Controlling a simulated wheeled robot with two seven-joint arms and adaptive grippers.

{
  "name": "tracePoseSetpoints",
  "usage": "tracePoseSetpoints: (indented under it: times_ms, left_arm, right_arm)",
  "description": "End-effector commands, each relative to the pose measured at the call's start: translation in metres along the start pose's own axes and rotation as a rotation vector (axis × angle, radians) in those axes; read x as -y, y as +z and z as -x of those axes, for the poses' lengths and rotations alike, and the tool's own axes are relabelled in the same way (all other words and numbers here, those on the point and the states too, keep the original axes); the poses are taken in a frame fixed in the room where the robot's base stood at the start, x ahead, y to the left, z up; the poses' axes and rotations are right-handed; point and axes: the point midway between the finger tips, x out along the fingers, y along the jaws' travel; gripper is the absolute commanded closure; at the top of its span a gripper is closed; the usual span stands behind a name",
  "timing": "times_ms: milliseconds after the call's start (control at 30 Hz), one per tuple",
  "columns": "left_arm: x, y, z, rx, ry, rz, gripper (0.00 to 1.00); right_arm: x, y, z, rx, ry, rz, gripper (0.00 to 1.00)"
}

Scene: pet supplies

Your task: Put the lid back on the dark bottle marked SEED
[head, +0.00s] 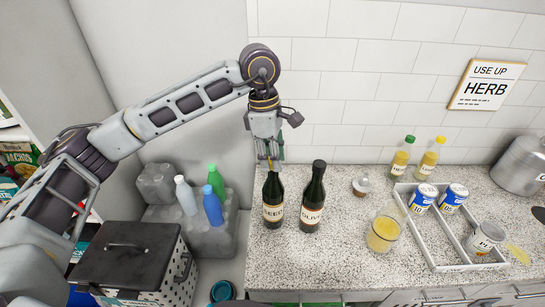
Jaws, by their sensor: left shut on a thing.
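The dark bottle marked SEED (273,214) stands upright on the speckled counter, left of a similar dark bottle marked OLIVE (312,213), which has a dark cap. My left gripper (270,163) points down right over the SEED bottle's top. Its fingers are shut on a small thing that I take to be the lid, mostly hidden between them. The fingers cover the bottle's mouth, so I cannot tell whether lid and neck touch. My right gripper is not in view.
The counter (340,255) is clear in front of the bottles. To the right are a small jar (361,185), a yellow glass (383,233), and a white tray (430,250) with cans. Two yellow bottles stand behind. A dark lidded bin (125,255) is at lower left.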

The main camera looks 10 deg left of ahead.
Motion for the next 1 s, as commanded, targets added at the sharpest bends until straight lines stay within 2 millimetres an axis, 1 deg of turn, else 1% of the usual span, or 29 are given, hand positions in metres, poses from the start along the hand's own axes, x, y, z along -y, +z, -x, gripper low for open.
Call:
tracePoseSetpoints:
  times_ms: [567, 1000]
  left_arm:
    - [0.0000, 0.0001, 0.0001, 0.000, 0.000, 0.000, 0.83]
    - [0.0000, -0.0001, -0.0007, 0.000, 0.000, 0.000, 0.83]
  right_arm:
    - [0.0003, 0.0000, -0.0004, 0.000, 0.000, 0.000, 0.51]
    - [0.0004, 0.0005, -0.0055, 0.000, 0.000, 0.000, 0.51]
